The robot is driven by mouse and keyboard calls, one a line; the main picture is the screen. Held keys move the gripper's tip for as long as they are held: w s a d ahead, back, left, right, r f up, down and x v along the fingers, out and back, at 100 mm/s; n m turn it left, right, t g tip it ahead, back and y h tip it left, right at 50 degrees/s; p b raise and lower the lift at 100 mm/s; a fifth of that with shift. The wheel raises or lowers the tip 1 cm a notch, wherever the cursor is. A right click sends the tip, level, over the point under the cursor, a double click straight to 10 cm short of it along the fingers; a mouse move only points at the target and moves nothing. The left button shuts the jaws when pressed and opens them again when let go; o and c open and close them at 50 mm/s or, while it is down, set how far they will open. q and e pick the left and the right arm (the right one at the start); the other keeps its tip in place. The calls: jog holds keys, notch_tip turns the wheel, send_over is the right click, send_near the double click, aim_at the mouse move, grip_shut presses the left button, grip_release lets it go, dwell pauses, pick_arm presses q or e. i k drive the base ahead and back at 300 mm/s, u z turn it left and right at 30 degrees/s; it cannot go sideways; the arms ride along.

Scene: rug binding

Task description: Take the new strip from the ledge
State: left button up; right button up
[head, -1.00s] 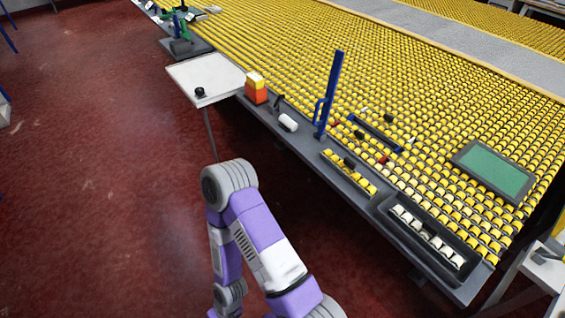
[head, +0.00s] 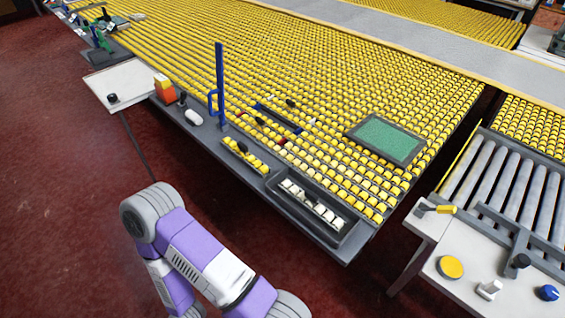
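The grey ledge (head: 205,131) runs along the front edge of the yellow roller table. On it lies a short strip of yellow rollers (head: 244,158) with a dark piece on it. Nearer, a dark tray (head: 345,238) holds a row of white rollers (head: 311,204), also with a dark piece on top. I cannot tell which of these, if either, is the new strip. One of my purple and white arms shows at the lower left, clear of the ledge. Neither of my grippers is in view.
A blue post (head: 219,85), a white roll (head: 193,117) and an orange and yellow block (head: 165,90) stand along the ledge. A green panel (head: 386,140) lies on the rollers. A white control table (head: 440,232) stands at right. Red floor is free at left.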

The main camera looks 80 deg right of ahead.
aim_at(239, 149)
jog(key=k, duration=1.2)
jog(key=z, duration=1.1)
jog(key=i, duration=0.4)
jog(key=z, duration=0.05)
